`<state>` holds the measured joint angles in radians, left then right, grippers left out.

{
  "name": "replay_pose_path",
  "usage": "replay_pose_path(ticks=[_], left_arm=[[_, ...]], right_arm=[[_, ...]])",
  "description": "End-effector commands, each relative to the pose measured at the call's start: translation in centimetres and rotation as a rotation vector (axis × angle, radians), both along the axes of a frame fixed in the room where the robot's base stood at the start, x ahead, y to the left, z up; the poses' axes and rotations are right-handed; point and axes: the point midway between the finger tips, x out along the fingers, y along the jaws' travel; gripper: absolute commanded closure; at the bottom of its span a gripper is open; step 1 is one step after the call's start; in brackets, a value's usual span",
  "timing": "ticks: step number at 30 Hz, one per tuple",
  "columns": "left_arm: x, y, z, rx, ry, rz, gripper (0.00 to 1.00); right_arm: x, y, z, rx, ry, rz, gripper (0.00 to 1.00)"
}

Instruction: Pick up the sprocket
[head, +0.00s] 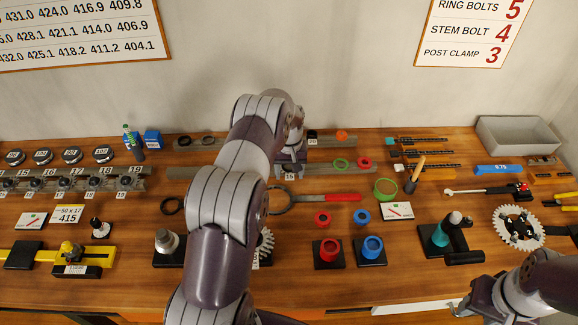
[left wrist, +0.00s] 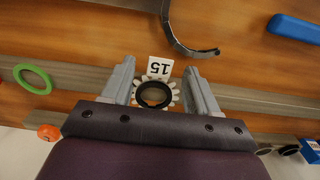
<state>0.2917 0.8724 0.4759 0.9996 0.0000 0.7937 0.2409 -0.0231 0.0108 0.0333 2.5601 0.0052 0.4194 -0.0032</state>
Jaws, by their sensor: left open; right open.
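A small white toothed sprocket (left wrist: 173,99) with a black ring on it lies at the grey rail, by a white tag reading 15 (left wrist: 159,67), in the left wrist view. My left gripper (left wrist: 159,80) is open, with one finger on each side of the sprocket; contact cannot be told. In the head view my left gripper (head: 290,164) is at the back rail, above the tag (head: 289,177), and hides the sprocket. A large white sprocket (head: 505,222) lies at the right. Another toothed wheel (head: 267,241) is partly hidden behind my left arm. My right gripper (head: 482,299) is open and empty at the lower right.
Grey rails (head: 205,172) run along the back of the wooden table (head: 130,205). A red-handled tool (head: 330,197), red and blue cups (head: 327,250) and a green ring (head: 386,187) stand right of my left arm. A grey bin (head: 515,147) is at the back right.

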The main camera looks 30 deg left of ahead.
Motion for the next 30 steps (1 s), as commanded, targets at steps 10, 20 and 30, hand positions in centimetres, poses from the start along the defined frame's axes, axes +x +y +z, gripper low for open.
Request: replay_pose_path(ticks=[10,20,30], left_arm=[[0.0,0.0,-0.1,0.0,0.0,0.0,0.4],[0.0,0.0,-0.1,0.0,0.0,0.0,1.0],[0.1,0.0,1.4,0.002,-0.005,0.0,1.0]], right_arm=[[0.0,0.0,-0.2,0.0,0.0,0.0,0.57],[0.0,0.0,-0.2,0.0,0.0,0.0,0.57],[0.0,0.0,-0.5,0.0,0.0,0.0,0.57]])
